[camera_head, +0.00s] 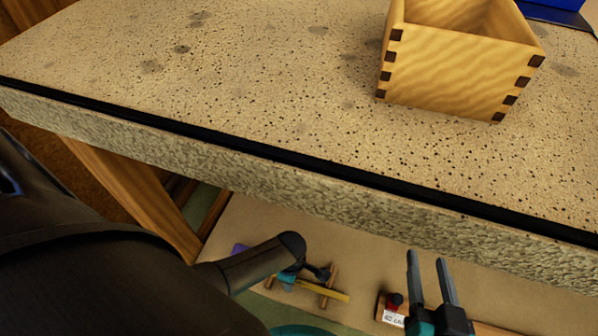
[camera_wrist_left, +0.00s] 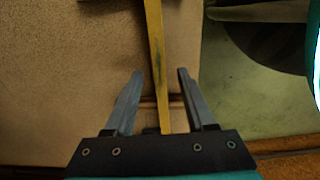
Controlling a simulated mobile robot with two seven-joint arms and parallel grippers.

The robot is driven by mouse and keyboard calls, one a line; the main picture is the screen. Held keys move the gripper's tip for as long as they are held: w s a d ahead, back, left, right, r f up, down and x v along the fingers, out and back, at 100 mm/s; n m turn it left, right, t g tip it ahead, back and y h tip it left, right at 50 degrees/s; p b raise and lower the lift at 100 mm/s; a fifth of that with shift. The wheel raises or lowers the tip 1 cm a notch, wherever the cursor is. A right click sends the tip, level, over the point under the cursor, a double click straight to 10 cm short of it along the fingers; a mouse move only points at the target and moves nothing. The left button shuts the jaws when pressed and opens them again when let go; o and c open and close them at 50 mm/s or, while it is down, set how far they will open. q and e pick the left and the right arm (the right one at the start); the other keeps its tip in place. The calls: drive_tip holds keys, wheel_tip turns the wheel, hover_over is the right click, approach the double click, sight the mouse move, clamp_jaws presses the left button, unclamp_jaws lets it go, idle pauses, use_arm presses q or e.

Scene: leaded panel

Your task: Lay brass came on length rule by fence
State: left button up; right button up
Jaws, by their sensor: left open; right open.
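The brass came (camera_wrist_left: 155,50) is a narrow yellow strip. In the left wrist view it runs between the two fingers of my left gripper (camera_wrist_left: 160,73), which are spread with a gap on each side. In the head view the came (camera_head: 325,291) lies on thin wooden rests below the bench; the left gripper is partly hidden there by my arm. My right gripper (camera_head: 427,259) is open and empty, to the right of the came, below the bench's front edge. I cannot make out the length rule or its fence in these views.
A speckled bench top (camera_head: 240,95) with a black front strip overhangs the lower area. An open wooden box (camera_head: 455,68) stands on it. The bench top's left part is clear.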

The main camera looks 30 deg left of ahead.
use_arm(q)
clamp_jaws()
idle(0.6)
